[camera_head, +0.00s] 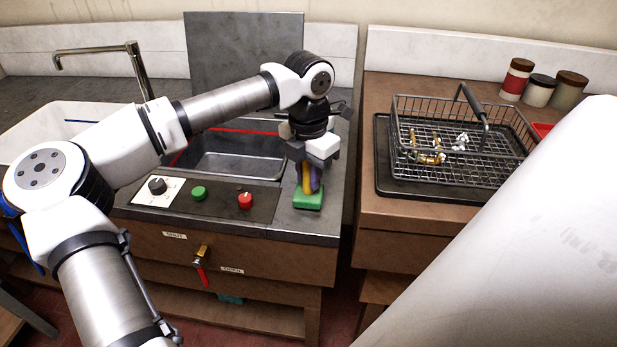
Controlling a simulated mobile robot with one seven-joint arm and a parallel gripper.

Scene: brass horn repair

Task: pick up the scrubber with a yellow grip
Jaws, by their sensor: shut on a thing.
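The scrubber with a yellow grip (307,177) stands upright near the front right corner of the sink counter. Its lower end is at a green block (308,198); I cannot tell whether the block is part of it or a separate thing. A purple part shows beside the yellow grip. My gripper (308,168) points down from above and is shut on the scrubber's upper part. The fingers hide the top of the grip. I cannot tell whether the scrubber touches the counter.
A metal sink basin (232,160) lies left of my gripper. A control panel (205,198) with knobs is in front of it. Right, across a gap, a wire basket (455,140) holds brass parts on a dark tray (400,188). Jars (541,88) stand behind. A large pale surface blocks the lower right.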

